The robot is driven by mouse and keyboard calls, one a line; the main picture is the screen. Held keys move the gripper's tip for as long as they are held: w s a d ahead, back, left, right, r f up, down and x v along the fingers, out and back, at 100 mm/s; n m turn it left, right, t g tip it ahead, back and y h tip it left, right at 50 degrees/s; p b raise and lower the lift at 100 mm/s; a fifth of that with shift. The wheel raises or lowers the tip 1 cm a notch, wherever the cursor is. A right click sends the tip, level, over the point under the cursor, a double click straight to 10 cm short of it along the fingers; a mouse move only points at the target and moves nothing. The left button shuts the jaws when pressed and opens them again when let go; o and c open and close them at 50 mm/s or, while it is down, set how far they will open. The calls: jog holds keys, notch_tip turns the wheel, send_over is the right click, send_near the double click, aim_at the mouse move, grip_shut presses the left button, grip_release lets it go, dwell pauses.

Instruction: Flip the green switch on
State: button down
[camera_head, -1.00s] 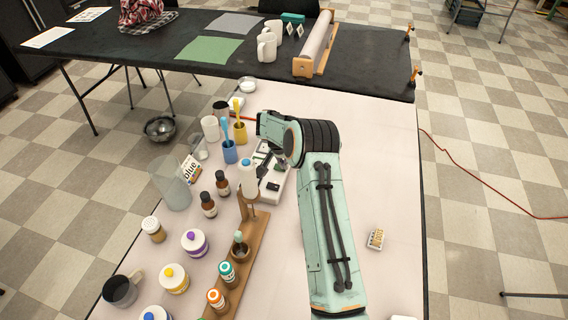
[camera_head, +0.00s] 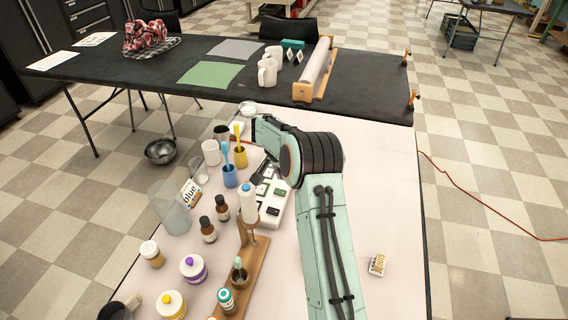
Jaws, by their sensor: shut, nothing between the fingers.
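A white device (camera_head: 283,208) with small dark panels lies on the pale table, left of my arm. I cannot clearly make out a green switch on it; the parts are small and partly covered by my arm. My gripper (camera_head: 259,176) is shut and empty. It points down at the far left part of the white device, below the end of my pale green arm. Its fingertips are small and dark, and I cannot tell whether they touch the device.
A white bottle (camera_head: 248,203) stands close to the device's left side. Blue (camera_head: 230,176) and yellow (camera_head: 240,157) cups with brushes and brown bottles (camera_head: 208,230) crowd the left. A wooden rack (camera_head: 246,272) is in front. A small box (camera_head: 377,264) lies right of my arm.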

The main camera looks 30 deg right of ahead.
notch_tip(320, 180, up, 7)
jog(key=s, duration=0.2)
jog(key=shift+s+a, duration=0.25)
jog(key=shift+s, duration=0.05)
